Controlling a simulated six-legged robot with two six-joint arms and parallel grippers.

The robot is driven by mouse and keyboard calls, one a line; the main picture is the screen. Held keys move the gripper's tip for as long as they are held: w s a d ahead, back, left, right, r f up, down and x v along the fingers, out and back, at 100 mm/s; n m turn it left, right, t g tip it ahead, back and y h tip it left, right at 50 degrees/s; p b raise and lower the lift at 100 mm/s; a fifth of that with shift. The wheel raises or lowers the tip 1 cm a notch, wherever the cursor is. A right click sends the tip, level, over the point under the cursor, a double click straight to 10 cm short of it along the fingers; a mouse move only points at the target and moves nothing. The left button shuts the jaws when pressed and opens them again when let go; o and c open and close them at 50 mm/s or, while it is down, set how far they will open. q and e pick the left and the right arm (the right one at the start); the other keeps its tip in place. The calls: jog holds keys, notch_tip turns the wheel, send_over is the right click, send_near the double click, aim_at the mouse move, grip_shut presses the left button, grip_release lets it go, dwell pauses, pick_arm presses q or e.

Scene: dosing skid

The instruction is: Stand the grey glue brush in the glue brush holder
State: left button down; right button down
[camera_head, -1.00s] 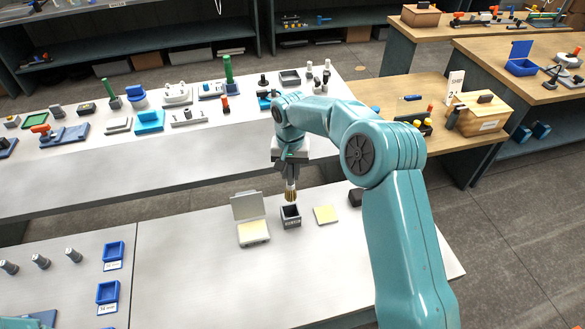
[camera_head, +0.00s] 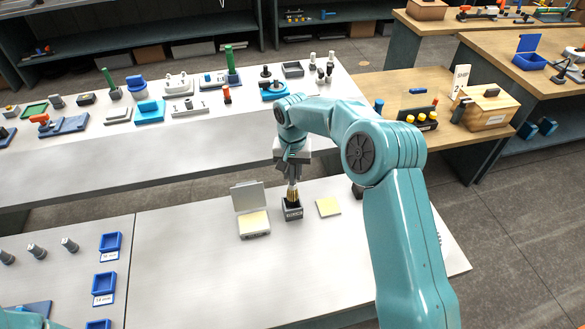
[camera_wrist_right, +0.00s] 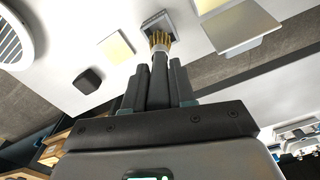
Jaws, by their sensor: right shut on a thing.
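My right gripper (camera_head: 291,178) is shut on the glue brush (camera_head: 292,192) and holds it bristles down. The tan bristles are at the mouth of the small dark glue brush holder (camera_head: 293,213), which stands on the white table. In the right wrist view the brush (camera_wrist_right: 160,43) sticks out from between the fingers (camera_wrist_right: 159,75), its bristles overlapping the near edge of the holder (camera_wrist_right: 158,23). I cannot tell whether the tips are inside the mouth. My left gripper is not in view.
An open grey box with a yellow pad (camera_head: 254,222) stands just left of the holder. A flat yellow pad (camera_head: 328,207) lies to its right. A dark block (camera_wrist_right: 88,80) sits beyond that pad. The table in front of the holder is clear.

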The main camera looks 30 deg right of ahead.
jog(key=shift+w+f, duration=0.1)
jog(key=shift+f, duration=0.65)
pick_arm(q)
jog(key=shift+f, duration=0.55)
jog(key=shift+b, duration=0.3)
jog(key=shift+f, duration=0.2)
